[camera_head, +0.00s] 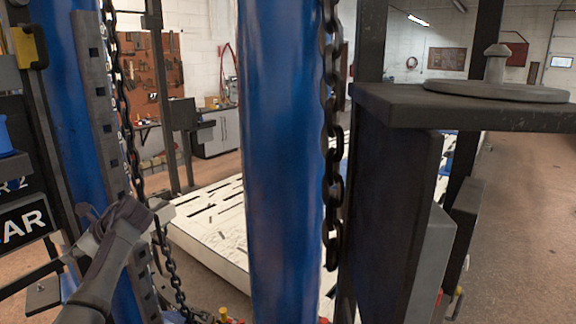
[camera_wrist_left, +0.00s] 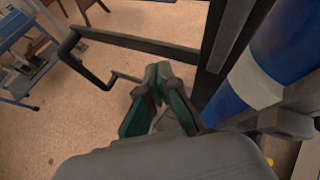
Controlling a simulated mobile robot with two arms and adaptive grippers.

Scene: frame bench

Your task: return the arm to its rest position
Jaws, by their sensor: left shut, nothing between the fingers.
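My left arm (camera_head: 105,262) comes in at the lower left of the head view and reaches up and to the right. My left gripper (camera_head: 155,208) is at its end, in front of the blue post and chain on the left. In the left wrist view the green-and-grey fingers of this gripper (camera_wrist_left: 158,78) come together at their tips. The gripper is shut and empty. Beneath it in that view is brown floor, with a dark bent bar close by. I cannot tell whether the fingers touch the bar. My right gripper is not in view.
A blue post (camera_head: 280,150) with a hanging chain (camera_head: 333,140) fills the middle. A dark bracket with a shelf (camera_head: 470,112) stands at the right. A white slotted platform (camera_head: 215,225) lies behind. A dark bent bar (camera_wrist_left: 92,68) and blue post (camera_wrist_left: 285,45) flank the wrist. Floor (camera_head: 525,220) is clear at far right.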

